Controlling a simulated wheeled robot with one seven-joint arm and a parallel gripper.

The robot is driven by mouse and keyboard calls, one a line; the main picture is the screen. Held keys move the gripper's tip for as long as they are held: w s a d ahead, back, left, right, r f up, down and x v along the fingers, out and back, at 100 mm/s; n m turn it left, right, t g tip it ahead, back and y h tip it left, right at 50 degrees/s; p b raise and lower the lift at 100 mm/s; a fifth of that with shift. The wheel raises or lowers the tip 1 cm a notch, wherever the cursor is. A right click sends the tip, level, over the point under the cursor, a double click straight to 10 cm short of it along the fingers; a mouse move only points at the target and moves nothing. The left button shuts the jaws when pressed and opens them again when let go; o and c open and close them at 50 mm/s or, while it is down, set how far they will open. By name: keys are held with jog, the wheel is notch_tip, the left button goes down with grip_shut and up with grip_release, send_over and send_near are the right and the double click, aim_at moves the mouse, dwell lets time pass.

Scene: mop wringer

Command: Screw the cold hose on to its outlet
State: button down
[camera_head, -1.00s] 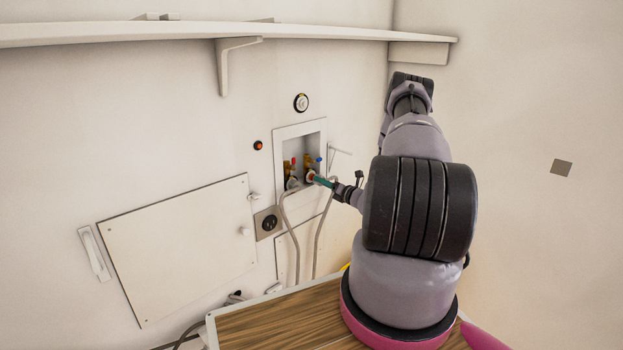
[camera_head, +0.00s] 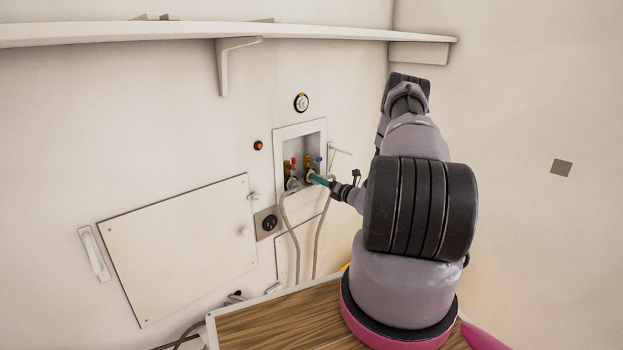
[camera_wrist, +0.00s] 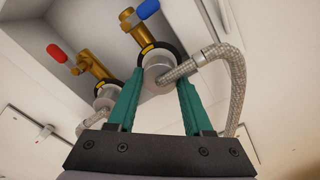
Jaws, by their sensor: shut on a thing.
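The cold outlet is a brass valve (camera_wrist: 133,27) with a blue handle (camera_wrist: 147,9) in the wrist view. The cold hose (camera_wrist: 232,82) is braided grey and ends in a round grey coupling (camera_wrist: 157,73) below this outlet's dark ring. My gripper (camera_wrist: 158,84) has green fingers shut on the coupling, one on each side. The coupling lines up with the outlet's mouth; I cannot tell how far it is threaded. In the head view my gripper (camera_head: 318,180) reaches into the recessed wall box (camera_head: 300,130), where the fingers partly hide the coupling.
The hot valve (camera_wrist: 90,62) with a red handle (camera_wrist: 56,53) and its own hose (camera_wrist: 92,121) sits close on the left. A wall panel (camera_head: 180,250), a socket (camera_head: 268,222) and a shelf (camera_head: 200,32) surround the box. A wooden top (camera_head: 270,322) lies below.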

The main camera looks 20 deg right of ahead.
jog(key=shift+x, duration=0.75)
dwell(0.5)
jog(key=m, duration=0.3)
jog(key=shift+m, duration=0.4)
jog(key=m, duration=0.5)
jog(key=shift+m, duration=0.6)
jog(key=shift+r, duration=0.1)
jog(key=m, duration=0.6)
jog(key=shift+m, duration=0.4)
jog(key=shift+c, duration=1.1)
grip_release()
jog(key=shift+m, duration=0.3)
